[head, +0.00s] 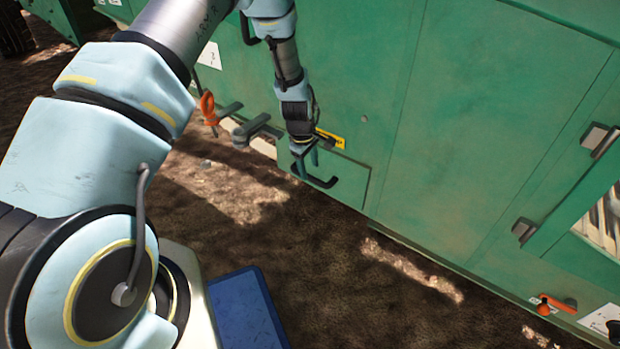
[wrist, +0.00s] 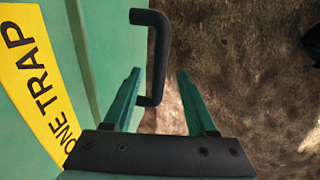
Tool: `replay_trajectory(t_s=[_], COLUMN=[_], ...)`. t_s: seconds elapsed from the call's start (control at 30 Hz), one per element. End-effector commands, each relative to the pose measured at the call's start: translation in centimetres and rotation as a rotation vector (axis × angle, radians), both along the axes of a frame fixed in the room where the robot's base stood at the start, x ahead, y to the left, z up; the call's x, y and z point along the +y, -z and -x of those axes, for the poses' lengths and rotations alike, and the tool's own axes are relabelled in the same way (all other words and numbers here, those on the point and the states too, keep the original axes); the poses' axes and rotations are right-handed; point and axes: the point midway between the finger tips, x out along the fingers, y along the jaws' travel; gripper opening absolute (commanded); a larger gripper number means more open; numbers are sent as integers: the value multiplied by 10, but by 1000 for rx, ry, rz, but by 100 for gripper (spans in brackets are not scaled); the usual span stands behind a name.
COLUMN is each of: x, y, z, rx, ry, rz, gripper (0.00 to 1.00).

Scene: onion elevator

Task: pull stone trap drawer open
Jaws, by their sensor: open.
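The stone trap drawer (head: 350,183) is a green panel low on the green machine, and it looks flush with the machine's side. Its black bar handle (head: 322,183) stands out from the panel. In the wrist view the handle (wrist: 152,45) runs between the two green fingers of my gripper (wrist: 158,90), closer to the left finger. The fingers are apart and I see no grip on the handle. In the head view my gripper (head: 304,160) points down at the handle, partly covering it. A yellow label (wrist: 32,80) reading "ONE TRAP" lies left of the fingers.
The machine's green side wall (head: 450,120) rises behind and right of the drawer. An orange handle (head: 207,106) and grey levers (head: 252,129) stick out left of it. Brown soil (head: 330,260) in front is clear. A blue panel (head: 245,310) is at the bottom.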

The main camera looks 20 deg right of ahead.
Motion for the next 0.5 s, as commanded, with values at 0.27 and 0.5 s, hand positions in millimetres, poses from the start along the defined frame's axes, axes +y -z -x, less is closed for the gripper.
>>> replay_trajectory(t_s=[0.27, 0.5], x=[-6, -7], y=[35, 39], z=[-3, -4], rx=[0, 0], ry=[2, 1], rz=[0, 0], gripper=[57, 57])
